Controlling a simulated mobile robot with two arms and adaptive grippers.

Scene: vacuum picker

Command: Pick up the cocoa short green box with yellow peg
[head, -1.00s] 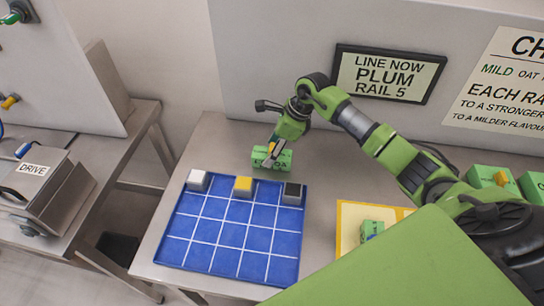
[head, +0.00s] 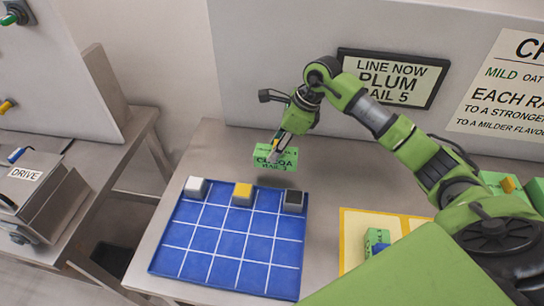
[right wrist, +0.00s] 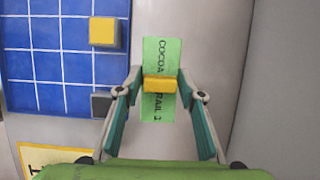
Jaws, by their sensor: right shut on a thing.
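The short green cocoa box (head: 272,163) hangs from my right gripper (head: 277,147), a little above the grey table behind the blue grid mat. Its front reads COCOA. In the right wrist view the green box (right wrist: 153,118) lies between the two fingers, reading COCOA RAIL 1, and its yellow peg (right wrist: 160,86) crosses its top between the fingertips. My right gripper is shut on the peg. In the head view the fingers mostly hide the peg. My left gripper is not in view.
The blue grid mat (head: 228,245) has white (head: 196,187), yellow (head: 242,193) and dark (head: 293,200) blocks along its far edge. A green box (head: 376,240) with a blue peg stands on a yellow-bordered sheet (head: 350,258). A wall with signs stands behind.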

